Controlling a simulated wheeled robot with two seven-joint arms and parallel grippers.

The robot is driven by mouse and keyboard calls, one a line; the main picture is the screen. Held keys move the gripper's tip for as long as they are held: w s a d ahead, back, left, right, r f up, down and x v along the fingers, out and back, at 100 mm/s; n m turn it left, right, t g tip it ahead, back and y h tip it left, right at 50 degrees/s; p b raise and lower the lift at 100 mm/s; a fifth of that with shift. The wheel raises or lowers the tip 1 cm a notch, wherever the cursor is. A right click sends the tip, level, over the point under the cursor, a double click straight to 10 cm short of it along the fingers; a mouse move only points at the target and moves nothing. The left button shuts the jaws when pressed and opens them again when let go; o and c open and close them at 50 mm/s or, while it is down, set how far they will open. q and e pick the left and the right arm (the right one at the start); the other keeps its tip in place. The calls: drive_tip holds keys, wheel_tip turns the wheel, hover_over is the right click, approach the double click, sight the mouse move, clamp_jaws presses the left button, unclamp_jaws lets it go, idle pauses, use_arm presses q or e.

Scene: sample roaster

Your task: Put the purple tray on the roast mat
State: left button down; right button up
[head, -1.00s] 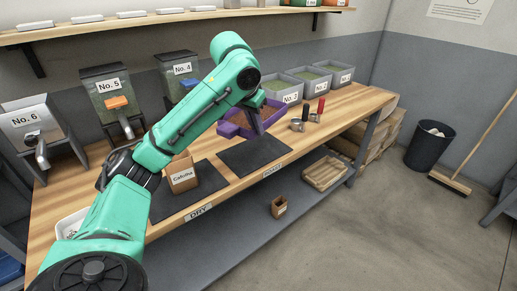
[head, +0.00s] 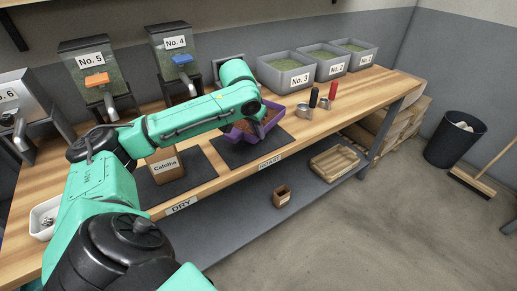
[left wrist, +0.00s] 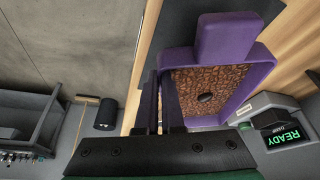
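The purple tray (head: 241,136), filled with brown beans, is over the back part of the dark roast mat (head: 232,154) in the head view. I cannot tell whether its underside touches the mat. My left gripper (head: 262,131) reaches down at the tray's near right side. That view also shows the tray's wide purple tab (left wrist: 227,38) and the beans. My arm hides part of the tray in the head view. My right gripper is not in view.
A labelled cardboard box (head: 166,165) stands on the dry mat (head: 196,171) to the left. A READY display (left wrist: 283,136) is close beside the tray. Grey bins (head: 289,74) line the back.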

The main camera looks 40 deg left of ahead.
sight(257, 142)
use_arm(q)
wheel_tip(257, 142, down, 6)
drive_tip(key=shift+r, duration=0.1)
drive_tip(key=c, duration=1.1)
unclamp_jaws()
drive_tip(key=shift+o, duration=0.2)
drive_tip(key=v, duration=1.2)
drive_tip(key=shift+d, duration=0.1)
